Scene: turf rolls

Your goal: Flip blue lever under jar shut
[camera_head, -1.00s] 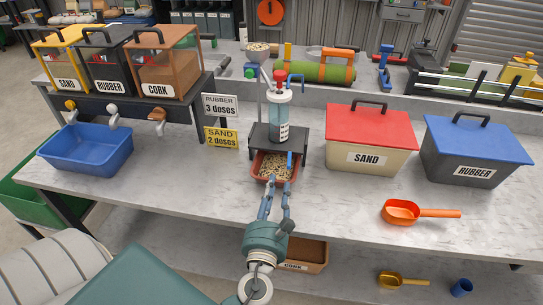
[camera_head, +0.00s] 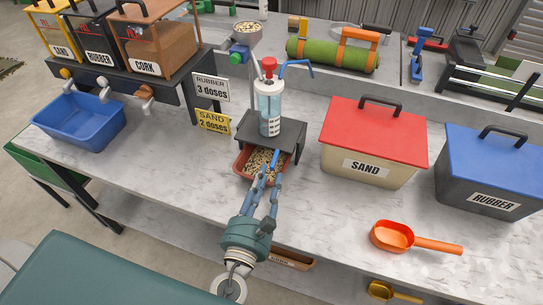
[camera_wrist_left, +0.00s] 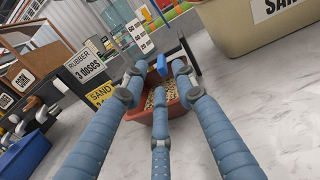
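The clear jar (camera_head: 269,112) with a red cap stands upright on a small dark stand (camera_head: 292,131). The blue lever (camera_head: 275,159) hangs below the stand's top, over a red-brown tray (camera_head: 240,165) of tan granules. My left gripper (camera_head: 267,178) reaches up to the lever from the front. In the left wrist view its fingers (camera_wrist_left: 160,78) are apart, with the blue lever (camera_wrist_left: 161,66) between the two outer tips. Whether they touch it I cannot tell. The lower finger covers part of the tray. My right gripper is not in view.
A red-lidded sand bin (camera_head: 360,174) and a blue-lidded rubber bin (camera_head: 482,198) stand to the right. An orange scoop (camera_head: 393,237) lies in front of them. Dose signs (camera_head: 212,121) stand left of the stand, and a blue tub (camera_head: 78,122) is farther left.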

